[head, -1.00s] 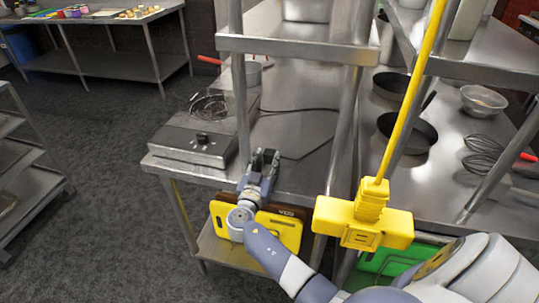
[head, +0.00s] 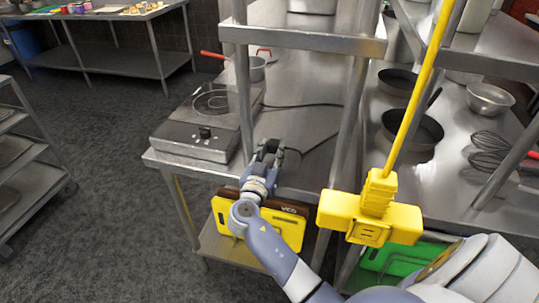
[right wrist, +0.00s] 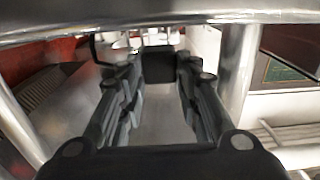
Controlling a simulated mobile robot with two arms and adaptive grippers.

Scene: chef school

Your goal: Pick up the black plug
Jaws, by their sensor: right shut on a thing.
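The black plug (right wrist: 158,66) shows in the right wrist view as a dark block between the fingertips of my right gripper (right wrist: 160,80). The gripper is shut on it. In the head view my right gripper (head: 268,152) is over the near edge of the steel table (head: 305,110); the plug is hard to make out there. A black cord (head: 310,105) runs from behind the hot plate (head: 197,132) over the table and back toward my gripper. My left gripper is not in view.
A yellow socket block (head: 370,218) hangs on a yellow cable at right, in front of the table. Steel shelf posts (head: 345,150) stand beside my right arm. Yellow (head: 290,232) and green (head: 385,260) boards are below. Pans (head: 412,128) and whisks lie at right.

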